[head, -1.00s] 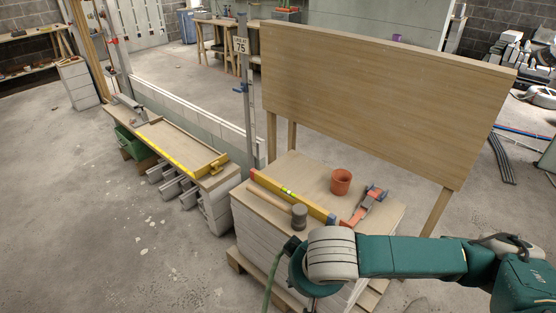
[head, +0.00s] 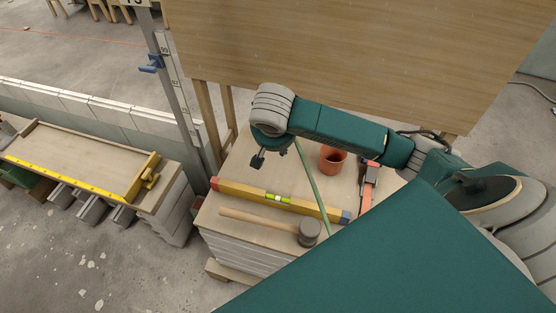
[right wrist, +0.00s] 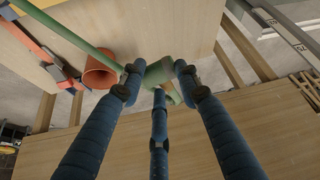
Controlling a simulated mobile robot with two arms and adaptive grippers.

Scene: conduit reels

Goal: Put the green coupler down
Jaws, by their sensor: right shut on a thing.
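The green coupler (right wrist: 160,71) is a short, light green cylinder between the fingertips of my right gripper (right wrist: 157,82) in the right wrist view. A thin green hose (right wrist: 68,29) runs from it to the upper left. My right gripper is shut on the coupler. In the head view, my right gripper (head: 258,160) is over the back left part of the wooden-topped stack (head: 240,222); the coupler is mostly hidden there. The hose (head: 313,189) runs down across the level towards the front. I cannot tell whether the coupler touches the top. My left gripper is not in view.
On the stack are a yellow level (head: 245,193), a mallet (head: 308,232), an orange pot (head: 332,158) and an orange tool (head: 368,185). A wooden board (head: 340,60) stands behind. A low bench (head: 75,160) is at the left. A bare patch lies between level and pot.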

